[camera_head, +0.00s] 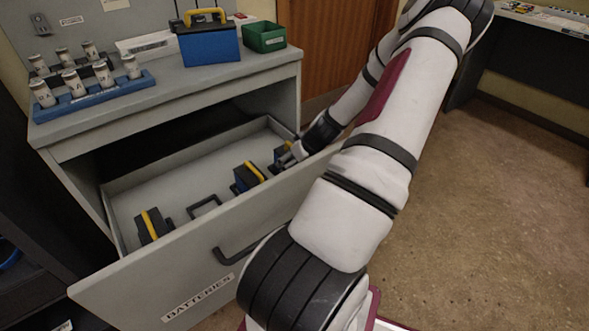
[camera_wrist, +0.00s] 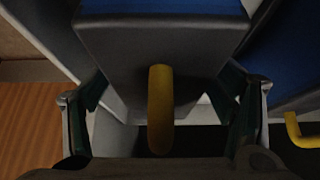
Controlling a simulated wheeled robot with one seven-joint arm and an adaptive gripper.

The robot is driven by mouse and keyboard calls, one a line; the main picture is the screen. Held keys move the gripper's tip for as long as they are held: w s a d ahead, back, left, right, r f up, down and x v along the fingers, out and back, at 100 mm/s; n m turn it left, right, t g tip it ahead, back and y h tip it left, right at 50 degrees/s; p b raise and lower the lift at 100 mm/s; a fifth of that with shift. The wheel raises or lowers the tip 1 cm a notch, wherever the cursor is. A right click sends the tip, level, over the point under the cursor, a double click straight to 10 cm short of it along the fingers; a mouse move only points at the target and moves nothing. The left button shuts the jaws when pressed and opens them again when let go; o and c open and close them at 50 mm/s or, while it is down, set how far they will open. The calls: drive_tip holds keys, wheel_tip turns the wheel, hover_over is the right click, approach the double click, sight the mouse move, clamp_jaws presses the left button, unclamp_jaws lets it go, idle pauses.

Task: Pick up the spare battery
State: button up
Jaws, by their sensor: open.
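Several blue and black batteries with yellow handles are in the open drawer. The battery at its far right end (camera_head: 281,154) is partly hidden by my gripper (camera_head: 296,150). In the wrist view, a battery with a dark grey top, blue side and yellow handle (camera_wrist: 160,108) fills the middle. My open gripper (camera_wrist: 163,92) has one finger on each side of it; contact is not clear. A middle battery (camera_head: 247,177) and a left, darker battery (camera_head: 149,227) stand apart in the drawer. No mark shows which one is the spare.
The drawer front (camera_head: 190,275), labelled BATTERIES, has a black handle. Black brackets (camera_head: 204,206) stand between the batteries. On the cabinet top are a blue case with a yellow handle (camera_head: 208,45), a green bin (camera_head: 264,37) and a blue rack of jars (camera_head: 95,96).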

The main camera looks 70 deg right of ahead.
clamp_jaws()
drive_tip(key=shift+r, duration=0.1)
